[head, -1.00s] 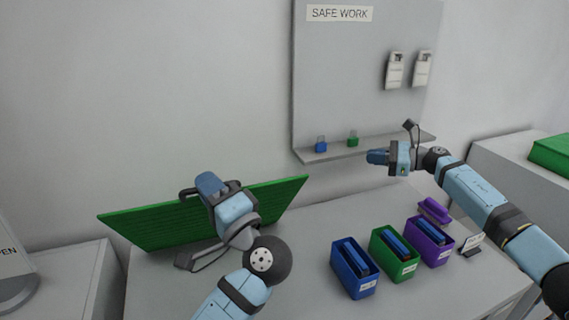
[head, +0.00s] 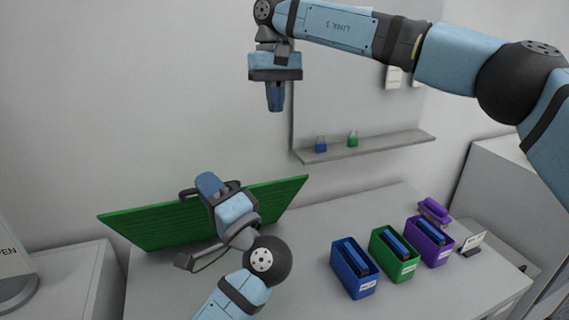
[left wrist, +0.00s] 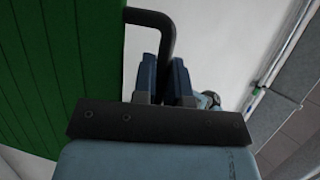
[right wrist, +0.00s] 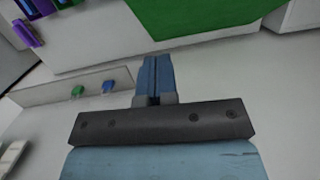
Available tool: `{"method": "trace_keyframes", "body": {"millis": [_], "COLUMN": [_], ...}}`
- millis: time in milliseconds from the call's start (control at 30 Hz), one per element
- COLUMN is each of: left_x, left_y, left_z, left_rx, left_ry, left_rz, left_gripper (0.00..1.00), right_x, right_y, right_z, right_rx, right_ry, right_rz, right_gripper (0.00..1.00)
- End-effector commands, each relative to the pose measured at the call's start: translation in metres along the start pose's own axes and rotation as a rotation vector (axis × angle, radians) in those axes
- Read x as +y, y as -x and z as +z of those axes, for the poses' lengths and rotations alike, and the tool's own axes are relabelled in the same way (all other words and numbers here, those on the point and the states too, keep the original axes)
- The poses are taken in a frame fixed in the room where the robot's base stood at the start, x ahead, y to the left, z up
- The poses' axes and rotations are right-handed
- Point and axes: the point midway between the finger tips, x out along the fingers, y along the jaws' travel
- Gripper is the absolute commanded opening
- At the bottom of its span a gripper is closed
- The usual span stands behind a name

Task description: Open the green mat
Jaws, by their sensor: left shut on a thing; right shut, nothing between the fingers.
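The green mat (head: 150,226) is a ribbed panel, raised and tilted at the back left of the table. It also fills the left side of the left wrist view (left wrist: 55,75) and shows at the top of the right wrist view (right wrist: 205,15). A dark bent handle (left wrist: 150,17) runs from the mat to my left gripper (left wrist: 165,75), whose blue fingers are shut on it. In the head view my left gripper (head: 208,184) is in front of the mat and hides part of it. My right gripper (head: 275,105) is shut and empty, high above the mat's right side.
Blue (head: 354,282), green (head: 394,268) and purple (head: 430,253) bins stand on the table (head: 300,265) at the right. A purple object (head: 433,210) and a small sign (head: 474,242) are near them. A wall shelf (head: 370,148) holds blue and green padlocks.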

Motion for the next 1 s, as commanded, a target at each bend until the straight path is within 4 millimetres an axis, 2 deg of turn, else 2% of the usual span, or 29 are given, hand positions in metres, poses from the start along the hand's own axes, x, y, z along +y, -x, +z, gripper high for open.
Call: {"method": "trace_keyframes", "body": {"millis": [100,233,667,800,1000], "left_x": [0.000,-0.001,-0.001,-0.001,-0.001], "left_y": [0.000,0.000,0.000,0.000,0.000], "left_z": [0.000,0.000,0.000,0.000,0.000], "left_rx": [0.001,0.000,0.000,0.000,0.000], "left_ry": [0.001,0.001,0.001,0.001,0.001], "left_rz": [-0.001,-0.001,-0.001,-0.001,-0.001], "left_gripper": [0.00,0.00,0.00,0.00,0.00], "right_x": [0.000,0.001,0.006,0.007,0.007], "right_y": [0.004,-0.007,-0.094,-0.108,-0.120], "right_z": [0.003,0.004,0.004,0.019,0.030], "right_rx": [0.000,-0.003,-0.004,-0.001,0.000], "right_ry": [0.019,0.024,0.023,0.024,0.022], "right_rz": [0.050,0.059,0.055,0.055,0.053], "right_gripper": [0.00,0.00,0.00,0.00,0.00]}}
